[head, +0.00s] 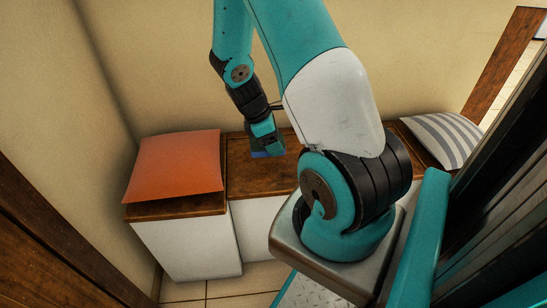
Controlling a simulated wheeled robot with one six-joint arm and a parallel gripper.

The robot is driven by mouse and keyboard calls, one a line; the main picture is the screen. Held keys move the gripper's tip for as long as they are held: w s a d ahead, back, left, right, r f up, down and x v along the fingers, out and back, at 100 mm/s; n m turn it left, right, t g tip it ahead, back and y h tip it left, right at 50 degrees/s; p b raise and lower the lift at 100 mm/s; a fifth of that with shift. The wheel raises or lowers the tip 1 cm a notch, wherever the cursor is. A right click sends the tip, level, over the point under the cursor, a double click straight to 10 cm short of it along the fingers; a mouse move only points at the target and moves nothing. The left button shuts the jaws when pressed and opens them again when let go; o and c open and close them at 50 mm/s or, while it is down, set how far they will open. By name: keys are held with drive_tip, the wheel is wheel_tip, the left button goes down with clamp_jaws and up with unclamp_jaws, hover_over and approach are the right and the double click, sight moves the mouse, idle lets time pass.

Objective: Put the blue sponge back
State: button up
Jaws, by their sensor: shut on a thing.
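The blue sponge (261,154) shows only as a small dark-blue edge at the tip of my gripper (265,148). The rest of it is hidden by the gripper. My gripper points down over the brown wooden top of the low bench (240,180), left of the middle of the view. It is shut on the sponge. I cannot tell whether the sponge touches the wood or is held just above it.
An orange cushion (175,165) lies on the bench's left part, close to the gripper. A grey-and-white striped cushion (446,138) lies on the right. Bare wood surrounds the gripper. My arm hides the bench's middle. Walls stand behind and left.

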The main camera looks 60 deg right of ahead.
sight(274, 160)
wheel_tip(274, 160, down, 5)
drive_tip(key=shift+r+b, duration=0.1)
drive_tip(key=shift+b, duration=0.85)
drive_tip(key=shift+r, duration=0.1)
drive_tip(key=o, duration=0.8)
